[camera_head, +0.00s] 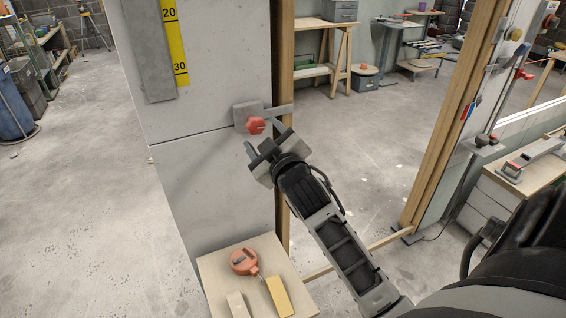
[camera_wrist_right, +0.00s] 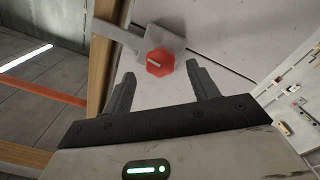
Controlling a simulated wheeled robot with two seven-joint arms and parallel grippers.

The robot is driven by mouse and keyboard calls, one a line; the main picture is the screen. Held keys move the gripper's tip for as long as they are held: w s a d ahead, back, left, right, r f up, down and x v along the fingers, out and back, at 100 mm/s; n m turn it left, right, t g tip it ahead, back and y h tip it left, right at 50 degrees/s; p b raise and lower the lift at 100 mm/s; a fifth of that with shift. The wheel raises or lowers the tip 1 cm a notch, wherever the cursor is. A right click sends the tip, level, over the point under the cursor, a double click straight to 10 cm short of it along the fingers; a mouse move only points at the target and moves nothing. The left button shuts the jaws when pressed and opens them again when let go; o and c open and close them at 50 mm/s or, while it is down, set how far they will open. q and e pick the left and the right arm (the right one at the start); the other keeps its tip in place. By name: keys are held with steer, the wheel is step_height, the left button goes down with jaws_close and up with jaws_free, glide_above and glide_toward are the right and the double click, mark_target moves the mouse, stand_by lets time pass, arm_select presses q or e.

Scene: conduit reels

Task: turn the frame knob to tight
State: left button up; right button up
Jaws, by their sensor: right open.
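The frame knob is a red lobed knob (camera_head: 256,125) on a grey metal plate (camera_head: 241,113) fixed to the pale panel, near the wooden post. In the right wrist view the red knob (camera_wrist_right: 160,62) carries a pale bar mark. My right gripper (camera_head: 262,148) is open and empty, just below the knob in the head view. In the wrist view its two fingers (camera_wrist_right: 160,85) point toward the knob, which lies beyond the tips and between their lines. I cannot tell the exact gap. My left gripper is not in view.
A wooden post (camera_head: 283,60) stands right beside the panel (camera_head: 215,190). A low board (camera_head: 212,275) below holds an orange round tool (camera_head: 244,261) and a yellow block (camera_head: 279,296). A yellow scale (camera_head: 175,45) is on the panel. Open floor lies left.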

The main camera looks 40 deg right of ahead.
steer(key=b+v, duration=0.1)
steer(key=v, duration=1.1)
steer(key=shift+s+b, duration=0.35)
steer(key=shift+b, duration=0.05)
steer(key=shift+a, duration=0.1)
